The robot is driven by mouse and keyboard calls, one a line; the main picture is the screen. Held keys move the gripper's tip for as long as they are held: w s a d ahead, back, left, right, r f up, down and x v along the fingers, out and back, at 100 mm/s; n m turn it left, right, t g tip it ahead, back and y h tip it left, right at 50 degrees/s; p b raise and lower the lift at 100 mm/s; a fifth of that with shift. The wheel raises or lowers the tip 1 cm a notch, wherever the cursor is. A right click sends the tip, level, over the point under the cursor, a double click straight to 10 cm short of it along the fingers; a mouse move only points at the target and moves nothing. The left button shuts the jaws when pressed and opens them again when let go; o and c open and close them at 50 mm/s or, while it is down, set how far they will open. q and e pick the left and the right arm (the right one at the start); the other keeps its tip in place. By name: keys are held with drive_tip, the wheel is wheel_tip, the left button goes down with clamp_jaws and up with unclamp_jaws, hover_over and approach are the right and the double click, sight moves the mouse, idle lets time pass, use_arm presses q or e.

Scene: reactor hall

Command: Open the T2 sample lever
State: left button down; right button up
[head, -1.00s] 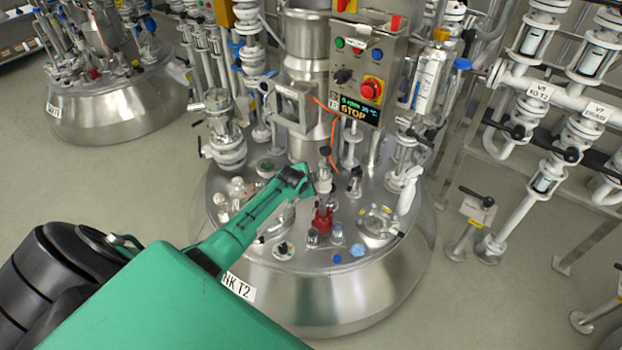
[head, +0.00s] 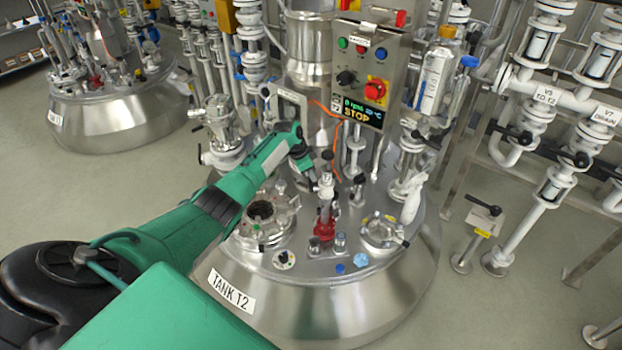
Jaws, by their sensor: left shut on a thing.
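Tank T2 (head: 340,305) is the steel vessel in the middle, with its name label on the front. On its lid stands the sample fitting (head: 325,190), a slim upright piece with a black top and a red part (head: 324,229) at its foot. My left gripper (head: 303,158), at the end of the green arm, is at the upper left of this fitting. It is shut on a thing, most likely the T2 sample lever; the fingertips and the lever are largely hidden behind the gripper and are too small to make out. My right gripper is not in view.
A control box (head: 366,75) with a red button and a STOP display stands behind the lid. An open round port (head: 262,212) and a clamped hatch (head: 383,232) flank the red part. White piping (head: 560,95) stands at right.

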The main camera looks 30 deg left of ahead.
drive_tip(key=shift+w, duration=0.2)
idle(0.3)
use_arm(q)
drive_tip(key=c, duration=1.4)
unclamp_jaws()
drive_tip(key=shift+w, duration=0.1)
drive_tip(key=v, duration=1.3)
drive_tip(key=shift+a+r, duration=0.15)
drive_tip(key=shift+r, duration=0.2)
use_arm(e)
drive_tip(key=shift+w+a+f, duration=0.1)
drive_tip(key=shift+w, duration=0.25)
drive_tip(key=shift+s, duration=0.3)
